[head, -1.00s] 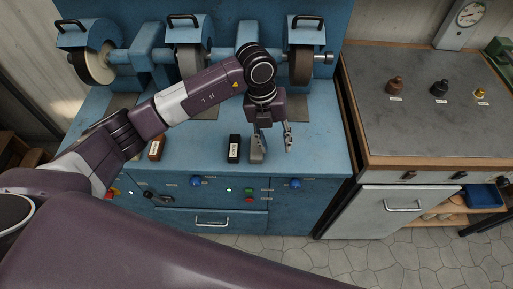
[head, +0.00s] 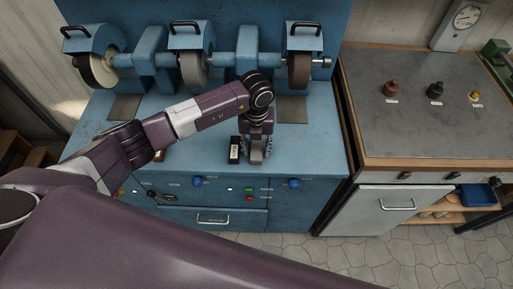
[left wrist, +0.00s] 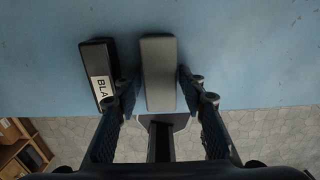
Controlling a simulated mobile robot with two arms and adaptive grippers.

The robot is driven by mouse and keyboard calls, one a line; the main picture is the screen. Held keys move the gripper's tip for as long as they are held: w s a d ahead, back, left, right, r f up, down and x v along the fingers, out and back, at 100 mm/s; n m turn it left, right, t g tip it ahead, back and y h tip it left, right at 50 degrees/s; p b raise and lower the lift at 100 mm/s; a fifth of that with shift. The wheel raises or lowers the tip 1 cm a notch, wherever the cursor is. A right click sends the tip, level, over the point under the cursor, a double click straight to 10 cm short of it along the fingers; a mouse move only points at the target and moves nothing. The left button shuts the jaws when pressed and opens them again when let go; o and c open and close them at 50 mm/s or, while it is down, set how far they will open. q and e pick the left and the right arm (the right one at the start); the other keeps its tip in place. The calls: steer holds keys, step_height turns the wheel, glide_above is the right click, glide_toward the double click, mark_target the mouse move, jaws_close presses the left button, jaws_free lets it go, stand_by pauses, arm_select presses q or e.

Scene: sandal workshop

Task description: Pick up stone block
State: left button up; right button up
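The stone block, a grey bar (left wrist: 158,75), lies on the blue bench top in the left wrist view, between the two fingers of my left gripper (left wrist: 157,80). A narrow gap shows on each side of it, so the fingers look open around it. In the head view my left gripper (head: 257,153) points down near the bench's front edge and largely hides the grey bar (head: 256,158). A black block with a white label (left wrist: 98,70) lies just left of the left finger; it also shows in the head view (head: 234,150). My right gripper is not in view.
The blue bench (head: 205,155) carries grinding wheels (head: 193,68) along its back. A brown block (head: 159,155) sits further left, partly behind my arm. A grey-topped cabinet (head: 415,125) with small labelled items stands to the right. The bench top right of the gripper is clear.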

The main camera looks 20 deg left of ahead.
arm_select(q)
steer(key=c, duration=0.9)
steer(key=shift+r, duration=0.1)
